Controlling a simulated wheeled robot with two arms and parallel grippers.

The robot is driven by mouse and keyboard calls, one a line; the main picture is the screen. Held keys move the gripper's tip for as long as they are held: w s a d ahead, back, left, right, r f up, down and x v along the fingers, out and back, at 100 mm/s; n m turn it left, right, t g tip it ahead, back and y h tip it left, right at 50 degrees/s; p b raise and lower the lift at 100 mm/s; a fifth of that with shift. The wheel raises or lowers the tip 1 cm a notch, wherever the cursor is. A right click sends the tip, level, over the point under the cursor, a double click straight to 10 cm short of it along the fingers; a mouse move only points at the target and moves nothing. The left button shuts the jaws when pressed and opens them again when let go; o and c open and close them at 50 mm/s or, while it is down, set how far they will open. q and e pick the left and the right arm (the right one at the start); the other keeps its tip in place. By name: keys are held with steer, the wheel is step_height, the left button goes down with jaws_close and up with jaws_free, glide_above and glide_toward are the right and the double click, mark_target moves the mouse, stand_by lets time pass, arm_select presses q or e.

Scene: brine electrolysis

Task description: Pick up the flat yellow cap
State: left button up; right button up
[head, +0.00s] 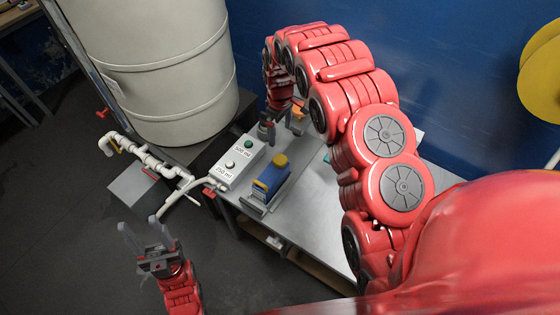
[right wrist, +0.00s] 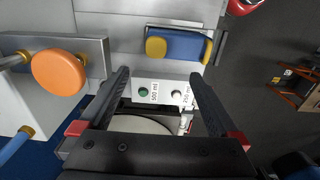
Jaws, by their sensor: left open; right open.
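The flat yellow cap (head: 281,160) sits at the upper end of a blue block (head: 270,180) on the grey table. In the right wrist view the round yellow cap (right wrist: 156,47) lies on the blue block (right wrist: 182,43), beyond my fingertips. My right gripper (right wrist: 158,74) is open and empty, its fingers apart over the button box. In the head view my right gripper (head: 281,124) is partly hidden by its own arm, above the cap in the picture. My left gripper (head: 140,224) is open and empty, left of the table.
A white button box (head: 237,163) marked 500 ml and 250 ml stands left of the block. An orange disc (right wrist: 59,72) on a grey holder is at left in the wrist view. A large pale barrel (head: 165,70) and white pipes (head: 150,160) stand left. The near table surface (head: 315,215) is clear.

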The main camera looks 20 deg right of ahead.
steer(key=b, duration=0.8)
glide_above(280, 159)
steer(key=f, duration=0.9)
steer(key=shift+s+a, duration=0.15)
steer(key=shift+s, duration=0.25)
steer(key=shift+f+p, duration=0.5)
steer(key=shift+f, duration=0.3)
steer(key=shift+w+f, duration=0.1)
steer(key=shift+f, duration=0.2)
steer(key=shift+f+p, duration=0.6)
steer(key=shift+p, duration=0.25)
steer(key=f, duration=0.1)
steer(key=f+p, duration=0.1)
steer(key=shift+w+f, duration=0.3)
steer(key=shift+f+p, duration=0.4)
steer(key=shift+f, duration=0.35)
steer(key=c, duration=1.4)
